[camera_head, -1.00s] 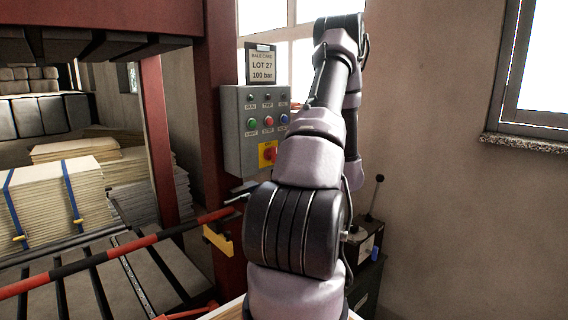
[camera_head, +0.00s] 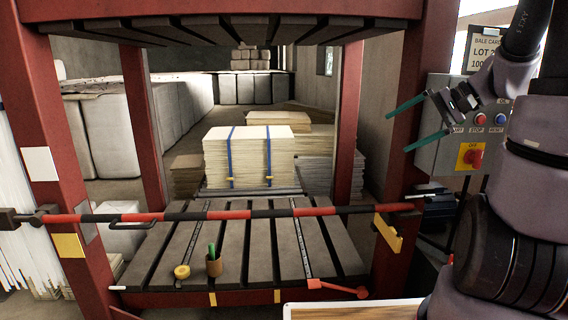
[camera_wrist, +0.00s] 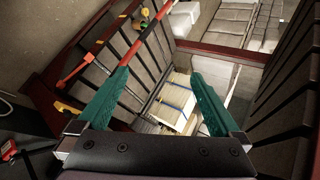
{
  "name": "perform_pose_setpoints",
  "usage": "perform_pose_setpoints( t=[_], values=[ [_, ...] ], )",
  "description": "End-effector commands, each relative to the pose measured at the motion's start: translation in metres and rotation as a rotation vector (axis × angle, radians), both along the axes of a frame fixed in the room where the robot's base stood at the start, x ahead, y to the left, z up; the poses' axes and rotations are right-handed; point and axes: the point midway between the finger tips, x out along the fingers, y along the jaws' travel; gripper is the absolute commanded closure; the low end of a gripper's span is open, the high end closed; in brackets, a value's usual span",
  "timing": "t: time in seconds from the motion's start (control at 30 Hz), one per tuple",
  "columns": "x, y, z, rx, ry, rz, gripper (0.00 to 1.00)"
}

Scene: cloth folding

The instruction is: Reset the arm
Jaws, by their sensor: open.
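My gripper (camera_head: 397,132) is raised at the right in the head view, its two green fingers spread apart with nothing between them. It is in front of the press's right side, left of the grey control box (camera_head: 440,158). My arm comes in from the right edge and covers part of that box. In the wrist view my gripper (camera_wrist: 160,73) is also open and empty. Past its fingers lies the stack of pale sheets with blue straps (camera_wrist: 176,102), well apart from them.
A red press frame (camera_head: 352,120) surrounds a slatted bed (camera_head: 235,240). A red and black bar (camera_head: 230,214) crosses its front. A pot with a green item (camera_head: 214,266) and a yellow tape roll (camera_head: 182,272) sit on the bed. Strapped sheets (camera_head: 250,158) stand behind.

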Motion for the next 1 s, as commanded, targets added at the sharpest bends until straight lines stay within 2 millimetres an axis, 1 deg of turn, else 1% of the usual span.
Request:
perform_pose_setpoints(
  t=[0.03, 0.13, 0.2, 0.3, 0.4, 0.5, 0.63, 0.77, 1.0],
  values=[
    [-0.016, 0.018, 0.008, -0.076, 0.011, 0.045, 0.00],
    [-0.045, 0.038, 0.016, -0.228, 0.033, 0.087, 0.00],
    [-0.064, 0.046, 0.022, -0.334, 0.028, 0.099, 0.00],
    [-0.087, 0.052, 0.032, -0.476, -0.013, 0.092, 0.00],
    [-0.103, 0.053, 0.045, -0.590, -0.080, 0.064, 0.00],
    [-0.114, 0.053, 0.058, -0.665, -0.151, 0.029, 0.00],
    [-0.121, 0.051, 0.069, -0.712, -0.217, -0.007, 0.00],
    [-0.124, 0.050, 0.073, -0.726, -0.239, -0.023, 0.00],
    [-0.124, 0.050, 0.073, -0.725, -0.237, -0.025, 0.00]
  ],
)
